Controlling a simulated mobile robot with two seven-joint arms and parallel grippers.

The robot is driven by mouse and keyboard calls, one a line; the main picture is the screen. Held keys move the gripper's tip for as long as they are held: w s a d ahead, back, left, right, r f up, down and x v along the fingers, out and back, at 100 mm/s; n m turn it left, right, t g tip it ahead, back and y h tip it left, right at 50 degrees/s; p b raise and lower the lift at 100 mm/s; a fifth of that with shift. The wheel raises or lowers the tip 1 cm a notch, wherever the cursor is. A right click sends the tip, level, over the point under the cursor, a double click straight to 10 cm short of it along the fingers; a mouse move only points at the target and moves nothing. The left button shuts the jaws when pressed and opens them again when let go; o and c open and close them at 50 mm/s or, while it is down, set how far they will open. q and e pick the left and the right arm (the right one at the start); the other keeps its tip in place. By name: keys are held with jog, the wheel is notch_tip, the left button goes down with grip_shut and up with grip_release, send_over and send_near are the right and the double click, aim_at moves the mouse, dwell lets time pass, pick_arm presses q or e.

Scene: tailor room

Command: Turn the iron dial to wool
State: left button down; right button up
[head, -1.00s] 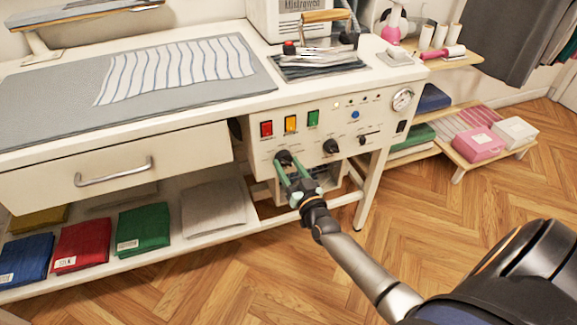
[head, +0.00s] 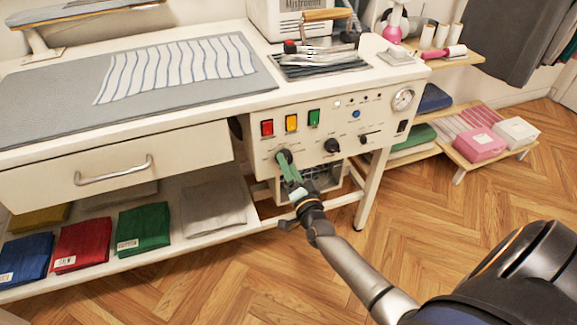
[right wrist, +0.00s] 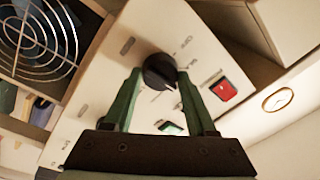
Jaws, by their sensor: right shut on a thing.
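The iron dial (right wrist: 158,70) is a round black knob on the white control panel (head: 262,155), below the red switch. My right gripper (head: 284,157) reaches it from the front, its green fingers on either side of the knob and shut on it. In the head view the fingers mostly cover the dial. My left gripper is not in view.
A second black dial (head: 332,145) sits to the right on the panel. Red (head: 267,128), amber (head: 291,123) and green (head: 314,117) switches are above. A drawer (head: 115,165) is at the left, with folded cloths on the shelf below. The floor in front is clear.

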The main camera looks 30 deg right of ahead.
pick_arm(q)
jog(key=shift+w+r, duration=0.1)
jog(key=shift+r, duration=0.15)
pick_arm(e)
jog(key=shift+m, duration=0.3)
jog(key=o, duration=1.4)
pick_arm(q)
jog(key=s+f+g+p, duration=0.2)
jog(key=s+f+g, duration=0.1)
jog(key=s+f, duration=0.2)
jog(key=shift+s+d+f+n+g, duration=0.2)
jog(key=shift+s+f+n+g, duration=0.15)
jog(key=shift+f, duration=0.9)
pick_arm(e)
jog(key=shift+v, duration=6.25)
